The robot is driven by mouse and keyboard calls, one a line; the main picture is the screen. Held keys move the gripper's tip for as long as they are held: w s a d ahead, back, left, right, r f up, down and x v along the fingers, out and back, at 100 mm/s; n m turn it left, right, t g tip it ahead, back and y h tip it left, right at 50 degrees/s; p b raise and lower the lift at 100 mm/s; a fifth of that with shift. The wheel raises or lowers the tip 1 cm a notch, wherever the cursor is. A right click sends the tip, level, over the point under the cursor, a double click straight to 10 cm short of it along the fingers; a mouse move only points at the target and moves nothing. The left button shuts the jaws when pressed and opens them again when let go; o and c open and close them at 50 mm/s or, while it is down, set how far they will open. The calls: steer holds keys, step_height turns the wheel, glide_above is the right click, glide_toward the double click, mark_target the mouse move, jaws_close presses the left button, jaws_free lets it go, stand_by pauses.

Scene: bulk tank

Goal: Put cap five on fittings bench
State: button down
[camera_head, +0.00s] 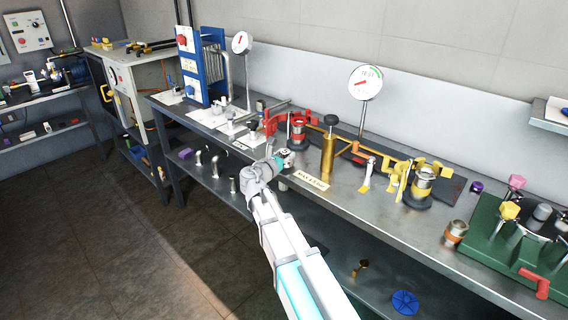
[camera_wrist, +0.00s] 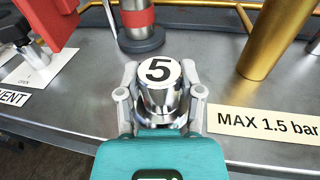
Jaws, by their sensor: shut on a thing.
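Cap five (camera_wrist: 160,90) is a shiny metal cap with a white top marked with a black 5. In the wrist view it stands between the two fingers of my gripper (camera_wrist: 158,105), which is shut on it. In the head view my gripper (camera_head: 282,160) is at the front edge of the long metal bench (camera_head: 330,205), and the cap's white top (camera_head: 287,151) shows just beyond it. I cannot tell whether the cap touches the bench top. Nothing in view is clearly labelled as the fittings bench.
A "MAX 1.5 bar" label (camera_wrist: 265,124) and a brass cylinder (camera_head: 328,152) stand close on the right. A red-banded fitting (camera_head: 297,131) is behind, and a red part (camera_wrist: 45,20) is at the left. A green rack (camera_head: 490,245) fills the bench's right end.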

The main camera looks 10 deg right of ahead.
steer(key=shift+f+b, duration=0.4)
steer(key=shift+f, duration=0.3)
steer(key=shift+f, duration=0.15)
steer(key=shift+c, duration=1.2)
jaws_free()
steer(key=shift+r, duration=0.25)
steer(key=v, duration=1.2)
steer(key=shift+p, duration=0.35)
steer(key=shift+f, duration=0.1)
